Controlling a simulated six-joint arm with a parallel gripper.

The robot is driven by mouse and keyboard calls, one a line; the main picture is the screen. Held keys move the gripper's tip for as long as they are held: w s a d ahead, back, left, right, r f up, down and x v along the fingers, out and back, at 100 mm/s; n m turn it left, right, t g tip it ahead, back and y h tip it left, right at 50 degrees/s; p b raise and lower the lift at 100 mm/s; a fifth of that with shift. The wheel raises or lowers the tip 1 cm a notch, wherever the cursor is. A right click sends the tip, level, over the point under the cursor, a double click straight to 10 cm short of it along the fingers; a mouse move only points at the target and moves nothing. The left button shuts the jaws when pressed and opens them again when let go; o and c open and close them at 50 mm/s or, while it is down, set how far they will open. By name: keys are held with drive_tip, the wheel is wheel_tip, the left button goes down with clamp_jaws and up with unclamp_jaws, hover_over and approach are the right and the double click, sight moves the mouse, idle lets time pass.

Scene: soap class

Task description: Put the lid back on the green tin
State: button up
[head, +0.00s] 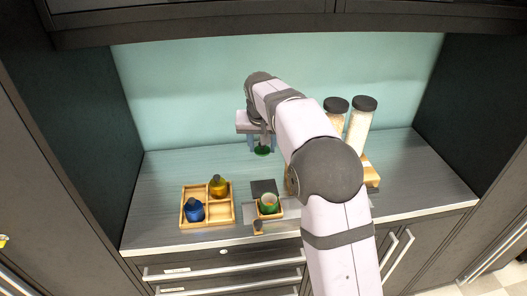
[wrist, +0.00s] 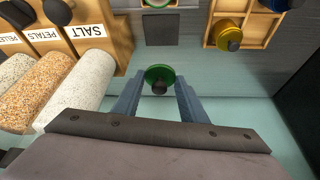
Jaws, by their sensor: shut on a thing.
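The green lid (head: 262,151), with a dark knob, is between the fingers of my gripper (head: 262,146), which is shut on it. In the wrist view the lid (wrist: 161,72) sits between the two fingertips (wrist: 160,85), its knob toward the camera. The green tin (head: 262,209) stands open in a small wooden holder (head: 279,213) near the front of the counter, with a pale inside. Only a sliver of the tin's rim (wrist: 159,5) shows at the top of the wrist view. The lid is behind the tin, toward the back wall, and apart from it.
A dark square (head: 263,186) lies behind the tin. The counter's back left is clear.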

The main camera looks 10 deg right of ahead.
drive_tip(key=s+r+p, duration=0.3)
drive_tip(key=s, duration=0.3)
drive_tip(key=s+f, duration=0.3)
drive_tip(key=f, duration=0.3)
drive_tip(key=shift+s+d+f, duration=0.3)
drive_tip(key=shift+s, duration=0.1)
drive_tip(key=shift+f, duration=0.1)
drive_tip(key=shift+f+b, duration=2.3)
drive_tip(key=shift+f, duration=0.8)
drive_tip(key=shift+f+b, duration=0.15)
drive_tip(key=shift+b, duration=0.15)
